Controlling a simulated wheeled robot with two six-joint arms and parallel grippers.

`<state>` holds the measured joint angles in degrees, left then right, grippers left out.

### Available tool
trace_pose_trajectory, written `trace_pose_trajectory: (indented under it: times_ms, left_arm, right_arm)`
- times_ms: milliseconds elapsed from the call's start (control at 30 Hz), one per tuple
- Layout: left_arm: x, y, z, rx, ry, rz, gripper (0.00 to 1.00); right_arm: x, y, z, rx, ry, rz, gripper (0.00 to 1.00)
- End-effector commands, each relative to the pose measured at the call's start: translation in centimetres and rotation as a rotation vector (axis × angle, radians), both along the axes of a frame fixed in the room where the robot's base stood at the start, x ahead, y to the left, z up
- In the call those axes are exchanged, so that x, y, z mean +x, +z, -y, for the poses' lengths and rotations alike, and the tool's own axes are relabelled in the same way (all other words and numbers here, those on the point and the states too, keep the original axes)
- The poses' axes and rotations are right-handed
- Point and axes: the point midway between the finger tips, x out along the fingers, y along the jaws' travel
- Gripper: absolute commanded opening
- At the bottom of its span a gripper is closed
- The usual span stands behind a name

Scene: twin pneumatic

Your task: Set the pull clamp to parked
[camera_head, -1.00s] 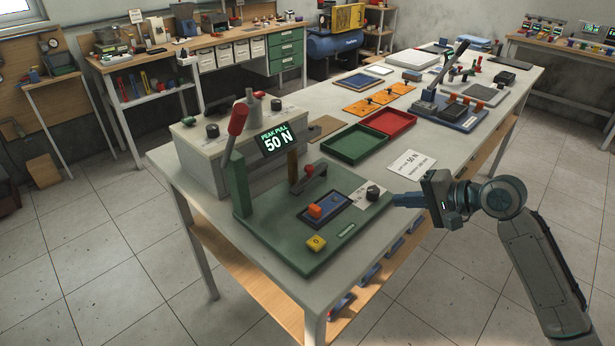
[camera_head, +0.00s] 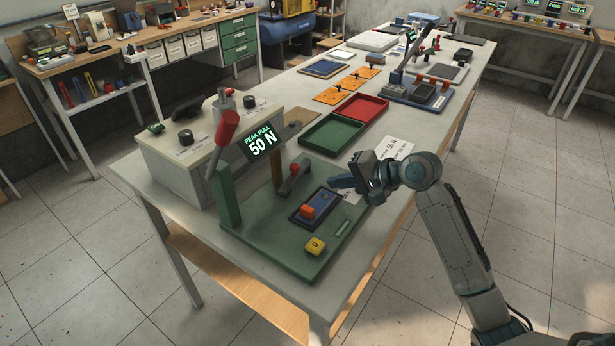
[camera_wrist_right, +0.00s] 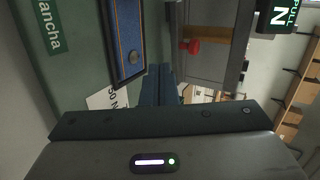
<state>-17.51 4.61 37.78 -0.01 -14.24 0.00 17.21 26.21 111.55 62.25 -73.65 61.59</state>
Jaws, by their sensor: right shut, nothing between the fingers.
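The green fixture plate (camera_head: 285,250) lies on the near end of the table. A lever with a red handle (camera_head: 227,126) rises tilted at its left side. A small dark clamp-like arm (camera_head: 292,178) stands behind a blue inset (camera_head: 322,203) holding an orange-red block (camera_head: 306,212). I cannot tell for certain which part is the pull clamp. My right gripper (camera_head: 335,184) is shut and empty over the plate's right side, hiding the black knob there. In the right wrist view its shut fingers (camera_wrist_right: 157,85) point past the blue inset (camera_wrist_right: 128,40). My left gripper is not in view.
A grey box with a "PEAK PULL 50 N" display (camera_head: 261,142) stands behind the plate. Green (camera_head: 334,149) and red (camera_head: 361,108) trays lie behind, and a white card (camera_head: 397,148) lies beside my right gripper.

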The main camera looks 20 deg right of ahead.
Motion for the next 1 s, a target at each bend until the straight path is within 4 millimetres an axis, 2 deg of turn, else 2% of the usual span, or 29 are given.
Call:
trace_pose_trajectory:
  times_ms: [267,500,1000]
  left_arm:
    - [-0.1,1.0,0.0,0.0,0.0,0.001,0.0]
    - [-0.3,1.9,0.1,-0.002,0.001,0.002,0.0]
    - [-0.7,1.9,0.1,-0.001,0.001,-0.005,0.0]
  right_arm:
    - [2.9,-2.2,-3.1,0.005,0.001,-0.003,0.0]
    - [5.0,-2.2,-5.2,0.002,0.0,0.0,0.0]
    - [5.6,-2.4,-5.8,0.0,-0.001,0.0,0.0]
